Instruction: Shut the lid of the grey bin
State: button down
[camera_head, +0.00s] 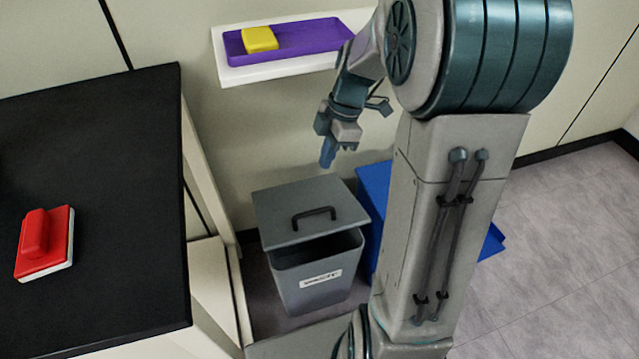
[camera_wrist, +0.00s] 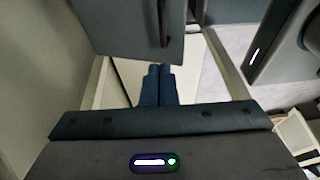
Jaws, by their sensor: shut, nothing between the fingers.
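The grey bin (camera_head: 317,287) stands on the floor below the wall shelf, with a white label on its front. Its grey lid (camera_head: 280,212) has a dark handle (camera_head: 313,213) and is not flat on the bin. The lid's front edge is raised, and the dark inside shows below it. My gripper (camera_head: 327,155) is shut and empty, above the back part of the lid in the head view. In the wrist view my fingertips (camera_wrist: 158,70) are together, just below a grey panel that looks like the lid (camera_wrist: 120,25). I cannot tell whether they touch it.
A blue bin (camera_head: 372,195) stands just right of the grey one, partly hidden by my arm. A white shelf with a purple tray (camera_head: 300,38) and a yellow block (camera_head: 260,39) is above. A black-topped table (camera_head: 110,150) holding a red-handled item (camera_head: 45,243) is at left.

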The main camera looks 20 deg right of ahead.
jog(key=b+x, duration=0.1)
jog(key=x, duration=0.3)
jog(key=b+x, duration=0.1)
jog(key=x, duration=0.3)
jog(key=b+x, duration=0.2)
jog(key=x, duration=0.2)
jog(key=shift+s+d+f, duration=0.2)
jog(key=shift+d+f, duration=0.05)
jog(key=shift+d, duration=0.05)
jog(key=shift+s+f, duration=0.1)
jog(key=shift+f, duration=0.45)
